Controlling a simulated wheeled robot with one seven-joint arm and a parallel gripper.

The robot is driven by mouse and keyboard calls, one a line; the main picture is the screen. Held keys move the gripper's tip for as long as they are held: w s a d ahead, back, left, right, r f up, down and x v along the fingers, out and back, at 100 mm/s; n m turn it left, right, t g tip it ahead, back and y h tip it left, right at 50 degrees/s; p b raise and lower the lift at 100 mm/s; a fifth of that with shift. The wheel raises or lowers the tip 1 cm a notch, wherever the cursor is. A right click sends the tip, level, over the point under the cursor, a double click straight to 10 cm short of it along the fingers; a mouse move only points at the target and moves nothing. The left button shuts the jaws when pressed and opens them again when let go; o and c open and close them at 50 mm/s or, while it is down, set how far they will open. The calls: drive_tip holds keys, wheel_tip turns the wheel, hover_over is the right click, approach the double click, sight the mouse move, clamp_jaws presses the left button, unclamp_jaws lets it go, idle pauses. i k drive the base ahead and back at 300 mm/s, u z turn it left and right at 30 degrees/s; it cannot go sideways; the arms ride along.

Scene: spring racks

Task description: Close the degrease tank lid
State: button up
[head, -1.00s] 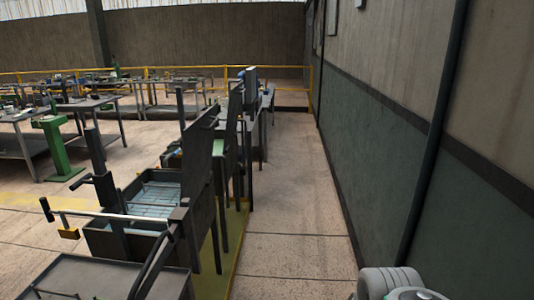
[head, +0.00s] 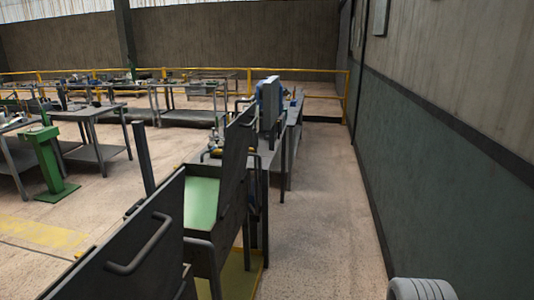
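Two tank lids stand raised in the head view. The nearer dark lid (head: 125,250) fills the lower left, with a bar handle (head: 141,245) on the face towards me. Its tank is hidden behind it or out of frame. The farther dark lid (head: 236,165) stands steeply upright beside an open tank with a green inside (head: 201,204). I cannot tell which one is the degrease tank; no label is readable. My gripper is not in view; only a pale rounded part of my arm shows at the lower right.
A wall (head: 440,160) runs along the right, with a clear strip of concrete floor (head: 320,220) between it and the tanks. Benches (head: 285,125) continue beyond the tanks. A green pedestal (head: 47,160) and worktables (head: 92,125) stand at left; a yellow railing (head: 200,72) crosses behind.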

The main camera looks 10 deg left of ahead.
sight(238, 134)
drive_tip(key=i, duration=0.75)
drive_tip(key=z, duration=0.55)
drive_tip(key=i, duration=1.25)
drive_tip(key=u, duration=2.9)
